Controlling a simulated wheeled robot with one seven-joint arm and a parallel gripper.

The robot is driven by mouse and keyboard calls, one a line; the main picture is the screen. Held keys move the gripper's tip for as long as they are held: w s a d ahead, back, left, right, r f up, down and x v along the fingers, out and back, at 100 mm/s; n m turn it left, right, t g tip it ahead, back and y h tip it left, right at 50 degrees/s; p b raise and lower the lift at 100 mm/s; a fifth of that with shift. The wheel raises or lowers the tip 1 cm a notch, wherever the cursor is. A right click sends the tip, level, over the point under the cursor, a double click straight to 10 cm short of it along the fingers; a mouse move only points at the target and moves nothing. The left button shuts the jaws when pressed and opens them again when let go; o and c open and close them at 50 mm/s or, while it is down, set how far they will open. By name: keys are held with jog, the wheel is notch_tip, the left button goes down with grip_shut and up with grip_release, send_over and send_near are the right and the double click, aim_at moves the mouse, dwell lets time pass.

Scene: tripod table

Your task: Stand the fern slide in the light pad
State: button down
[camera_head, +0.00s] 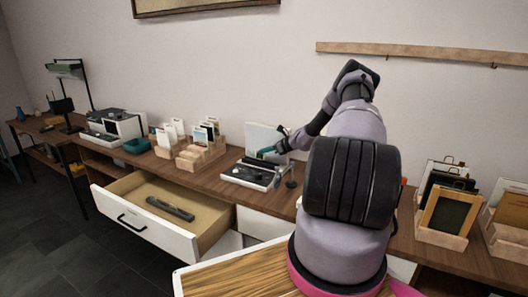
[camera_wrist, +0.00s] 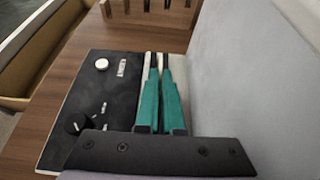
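The light pad seems to be the unit with a black control base (camera_head: 247,175) and a pale upright panel (camera_head: 264,136) on the table. In the wrist view its black face with knobs (camera_wrist: 100,98) lies left of my fingers and the pale panel (camera_wrist: 240,80) stands to the right. My gripper (camera_head: 265,151) is over this unit, in front of the panel. In the wrist view its green fingers (camera_wrist: 157,62) are close together with a thin gap; whether anything thin is between them is unclear. I cannot pick out the fern slide.
Wooden racks (camera_head: 193,158) with several cards stand left of the unit. An open drawer (camera_head: 160,238) holding a dark object (camera_head: 170,208) juts out below. A teal bowl (camera_head: 137,146) sits further left. Framed panels (camera_head: 447,215) stand in holders at the right.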

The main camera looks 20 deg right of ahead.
jog(key=shift+f, duration=1.3)
jog(key=c, duration=1)
grip_release()
jog(key=v, duration=1)
jog(key=shift+s+d+r, duration=0.1)
jog(key=shift+s+d, duration=0.15)
jog(key=shift+s, duration=0.05)
